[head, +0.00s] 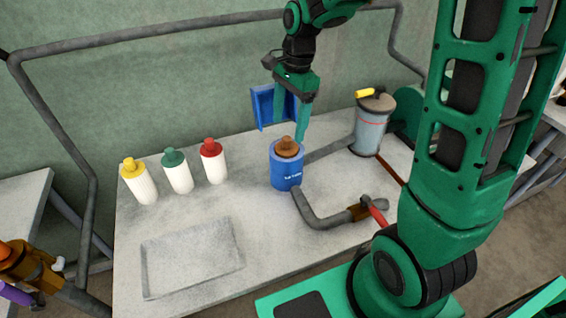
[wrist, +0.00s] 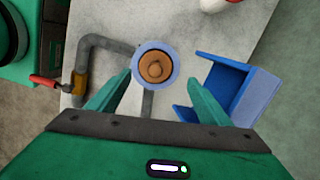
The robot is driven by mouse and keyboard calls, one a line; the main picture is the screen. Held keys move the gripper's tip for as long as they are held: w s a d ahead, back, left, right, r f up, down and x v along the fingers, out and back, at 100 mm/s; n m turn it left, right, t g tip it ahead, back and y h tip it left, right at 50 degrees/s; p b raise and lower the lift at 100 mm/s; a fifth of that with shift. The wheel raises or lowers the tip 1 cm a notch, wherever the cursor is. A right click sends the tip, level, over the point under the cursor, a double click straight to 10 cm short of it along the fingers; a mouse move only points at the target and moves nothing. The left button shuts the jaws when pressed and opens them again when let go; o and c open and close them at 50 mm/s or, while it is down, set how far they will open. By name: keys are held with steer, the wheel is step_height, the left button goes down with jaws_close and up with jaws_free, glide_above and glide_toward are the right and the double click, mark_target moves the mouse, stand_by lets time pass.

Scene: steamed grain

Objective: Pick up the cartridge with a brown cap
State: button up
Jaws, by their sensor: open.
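The brown-capped cartridge (head: 288,148) sits in a blue cylindrical holder (head: 286,172) on the table. Only its brown cap and top show; the holder hides the rest. In the wrist view the brown cap (wrist: 155,69) is seen from above, inside the holder's pale blue rim (wrist: 173,80). My gripper (head: 293,113) is above and slightly behind the holder, with its fingers pointing down. In the wrist view my gripper (wrist: 160,82) is open, with one finger on each side of the cap. Nothing is held between the fingers.
White bottles with a yellow cap (head: 138,181), a green cap (head: 177,171) and a red cap (head: 213,161) stand to the left. A blue open bracket (head: 263,107) is behind the holder. An empty tray (head: 192,258) lies front left.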

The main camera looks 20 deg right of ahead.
mark_target(287, 138)
steer(key=shift+s+a+f, duration=0.15)
steer(key=shift+f, duration=0.8)
steer(key=shift+s+a+f, duration=0.15)
steer(key=shift+s+f, duration=0.05)
steer(key=shift+f, duration=0.7)
steer(key=shift+s+a+f, duration=0.15)
steer(key=shift+f, duration=0.8)
steer(key=shift+c, duration=0.5)
steer(key=c, duration=1.5)
steer(key=shift+c, duration=0.9)
steer(key=shift+r, duration=0.15)
